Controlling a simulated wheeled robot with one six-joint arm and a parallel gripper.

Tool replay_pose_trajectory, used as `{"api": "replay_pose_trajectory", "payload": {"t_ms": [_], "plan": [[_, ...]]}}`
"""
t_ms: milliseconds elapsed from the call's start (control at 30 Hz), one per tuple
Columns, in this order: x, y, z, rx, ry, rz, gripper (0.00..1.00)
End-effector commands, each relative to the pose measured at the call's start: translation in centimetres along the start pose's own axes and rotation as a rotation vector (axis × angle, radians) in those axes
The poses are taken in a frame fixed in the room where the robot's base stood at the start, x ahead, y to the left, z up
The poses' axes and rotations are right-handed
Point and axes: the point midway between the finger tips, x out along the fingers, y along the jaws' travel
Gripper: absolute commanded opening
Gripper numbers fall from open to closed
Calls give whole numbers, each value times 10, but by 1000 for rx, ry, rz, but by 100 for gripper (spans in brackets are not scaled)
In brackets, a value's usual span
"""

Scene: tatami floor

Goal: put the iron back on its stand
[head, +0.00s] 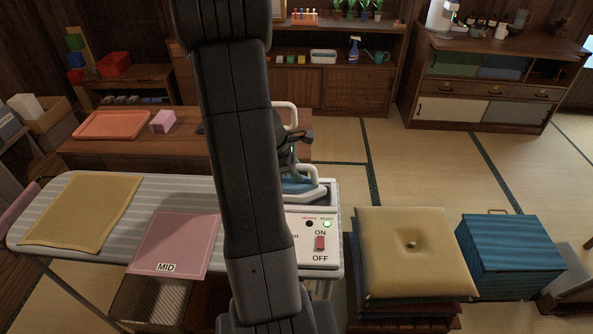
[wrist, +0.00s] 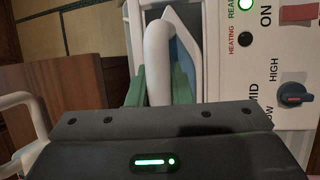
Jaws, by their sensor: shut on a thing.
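The iron (head: 301,187) has a blue body and a white handle. It is at the right end of the ironing board, in or just over the white-framed stand (head: 328,193); I cannot tell whether it rests there. My gripper (head: 302,166) is at its handle, partly hidden behind my arm. In the wrist view the green fingers (wrist: 158,88) are shut on the white handle (wrist: 157,52), with the blue body (wrist: 181,52) beside it. The control panel (head: 297,247) next to the stand has a lit green READY light, a dark HEATING light and a red ON/OFF switch (head: 320,243).
The striped ironing board (head: 157,193) carries a yellow cloth (head: 82,212) and a pink cloth (head: 172,243) labelled MID. A low table with an orange tray (head: 112,125) stands behind. Cushions (head: 412,250) and a blue box (head: 510,250) stand at the right. Tatami beyond them is clear.

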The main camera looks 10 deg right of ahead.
Motion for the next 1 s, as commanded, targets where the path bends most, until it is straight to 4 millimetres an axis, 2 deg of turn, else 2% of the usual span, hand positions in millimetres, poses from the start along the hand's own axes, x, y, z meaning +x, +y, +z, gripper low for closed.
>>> {"api": "replay_pose_trajectory", "payload": {"t_ms": [133,167,267,533,667,767,1000], "plan": [[3,0,-1,0,0,2,0],[3,0,-1,0,0,0,23],[2,0,-1,0,0,0,41],[2,0,-1,0,0,0,41],[-5,1,0,0,0,2,41],[-20,2,0,0,1,5,41],[-72,2,-1,0,3,7,41]]}}
